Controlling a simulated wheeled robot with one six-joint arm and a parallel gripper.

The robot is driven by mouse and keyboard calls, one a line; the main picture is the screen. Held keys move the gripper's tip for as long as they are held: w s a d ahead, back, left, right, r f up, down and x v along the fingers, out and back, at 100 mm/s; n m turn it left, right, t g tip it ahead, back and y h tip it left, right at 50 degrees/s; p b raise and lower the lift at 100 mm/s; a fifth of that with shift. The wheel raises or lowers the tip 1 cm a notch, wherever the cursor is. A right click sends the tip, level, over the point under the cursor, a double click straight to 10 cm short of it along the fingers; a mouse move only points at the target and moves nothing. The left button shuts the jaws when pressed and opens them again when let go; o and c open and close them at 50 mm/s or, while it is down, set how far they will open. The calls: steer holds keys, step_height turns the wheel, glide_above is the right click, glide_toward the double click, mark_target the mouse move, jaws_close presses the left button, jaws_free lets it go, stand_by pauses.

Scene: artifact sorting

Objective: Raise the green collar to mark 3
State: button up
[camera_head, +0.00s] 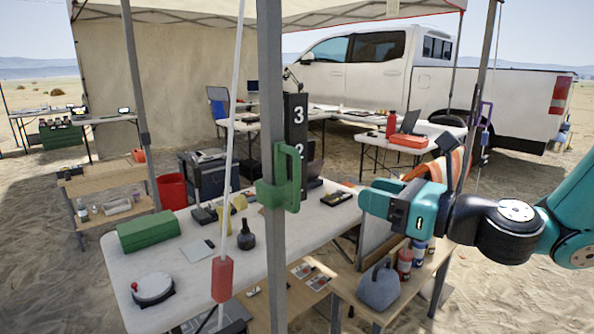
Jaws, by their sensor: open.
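The green collar (268,194) sits around a grey upright pole (270,80) near the middle of the view, with its green handle (296,172) sticking out to the right. A black scale board (297,131) behind the pole shows a white 3 above a white 2. The collar's clamp is below the 2, and its handle partly covers the lower board, hiding any mark there. My gripper (372,197) is open and empty, to the right of the collar at about its height, apart from it and pointing left.
A white table (205,250) behind the pole holds a green case (148,231), a round device and tools. A thin white rod with a red grip (222,280) stands left of the pole. Open air separates gripper and handle.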

steer(key=p, duration=0.6)
glide_above(297, 204)
steer(key=shift+w, duration=0.4)
jaws_close()
